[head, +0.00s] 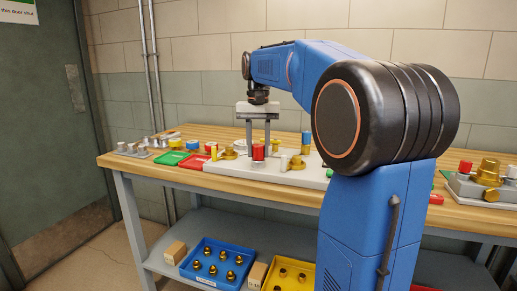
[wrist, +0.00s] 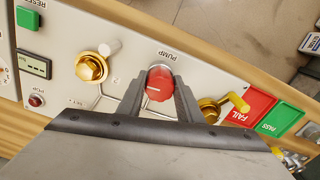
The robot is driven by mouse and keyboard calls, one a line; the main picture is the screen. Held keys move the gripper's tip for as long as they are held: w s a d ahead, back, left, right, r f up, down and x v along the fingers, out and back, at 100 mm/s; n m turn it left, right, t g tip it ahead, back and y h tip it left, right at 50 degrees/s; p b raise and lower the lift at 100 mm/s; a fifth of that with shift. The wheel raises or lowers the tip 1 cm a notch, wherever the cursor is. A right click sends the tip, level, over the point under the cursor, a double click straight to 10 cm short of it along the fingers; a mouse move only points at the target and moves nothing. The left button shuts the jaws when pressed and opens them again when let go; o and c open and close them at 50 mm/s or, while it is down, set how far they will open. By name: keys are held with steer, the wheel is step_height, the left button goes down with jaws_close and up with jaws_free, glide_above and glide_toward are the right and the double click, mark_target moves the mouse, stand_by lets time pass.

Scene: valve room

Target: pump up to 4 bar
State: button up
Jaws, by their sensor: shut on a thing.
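The red pump knob (wrist: 159,86) has PUMP printed beside it on the pale panel (wrist: 215,60). It also shows in the head view (head: 258,153). My gripper (wrist: 158,90) points down at the panel and is shut on this knob, with one finger on each side; it shows in the head view too (head: 258,143). A small dark display (wrist: 34,64) sits at the left of the wrist view, its reading too small to tell. A green RESET button (wrist: 28,18) and a small red button (wrist: 37,100) sit near it.
A brass valve with a white handle (wrist: 91,68) and one with a yellow handle (wrist: 222,107) flank the knob. Red FAIL (wrist: 250,106) and green PASS (wrist: 281,121) plates lie beside the panel. A blue tray (head: 213,284) of brass parts is on the shelf below the bench.

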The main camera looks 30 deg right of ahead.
mark_target(258, 145)
steer(key=m, duration=0.6)
steer(key=shift+m, duration=0.3)
steer(key=shift+w, duration=0.1)
stand_by(0.4)
steer(key=o, duration=1)
steer(key=shift+o, duration=0.2)
steer(key=shift+r, duration=0.1)
step_height(258, 145, up, 17)
steer(key=shift+r, duration=0.15)
